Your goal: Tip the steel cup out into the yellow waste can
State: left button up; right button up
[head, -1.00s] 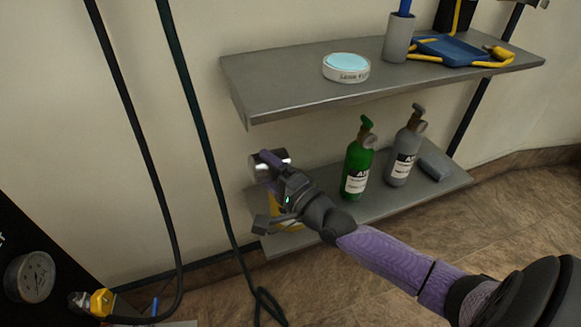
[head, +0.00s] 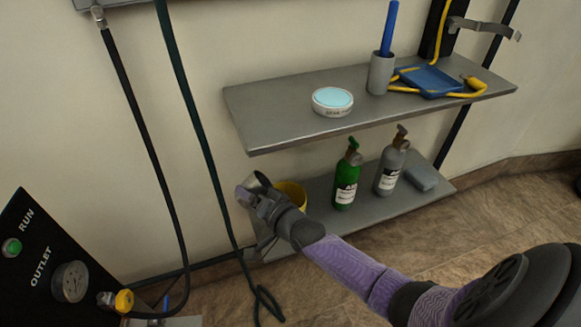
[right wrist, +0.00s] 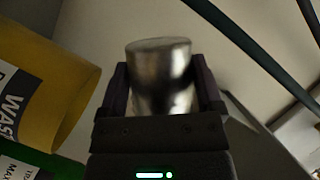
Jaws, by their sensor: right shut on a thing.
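The steel cup (head: 261,179) is held in my right gripper (head: 252,190) above the lower shelf's left end; it looks tilted in the head view. In the right wrist view the shiny cup (right wrist: 160,62) sits between both fingers of the gripper (right wrist: 161,85). The yellow waste can (head: 293,191) stands on the lower shelf just right of the gripper, partly hidden by my right arm. In the right wrist view the can (right wrist: 45,80) is left of the cup, apart from it. I cannot see the cup's contents. My left gripper is out of view.
A green bottle (head: 346,180) and a grey bottle (head: 390,168) stand right of the can on the lower shelf (head: 375,207). The upper shelf (head: 290,112) overhangs, holding a round tin (head: 332,101). Dark hoses (head: 197,130) hang to the left.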

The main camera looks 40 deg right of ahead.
notch_tip(320, 180, up, 2)
jog(key=shift+r+n+h+p, duration=0.15)
jog(key=shift+n+h+p, duration=0.15)
jog(key=shift+n+p, duration=0.4)
jog(key=shift+w+a+f+n+g+h+p, duration=0.15)
jog(key=shift+a+f+n+g+h+p, duration=0.3)
jog(key=shift+f+n+p, duration=0.2)
pick_arm(q)
jog(key=b, duration=0.4)
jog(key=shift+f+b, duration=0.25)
jog(key=shift+b, duration=0.15)
pick_arm(e)
jog(key=a+f+n+g+h, duration=0.1)
jog(key=f+n, duration=0.1)
jog(key=f, duration=0.2)
jog(key=w+a+f+n+h, duration=0.1)
jog(key=a+f+n, duration=0.1)
jog(key=f, duration=0.2)
jog(key=shift+a+n+g+h, duration=0.3)
jog(key=shift+n+g+h, duration=0.05)
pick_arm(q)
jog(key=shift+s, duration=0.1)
pick_arm(e)
jog(key=shift+f, duration=0.1)
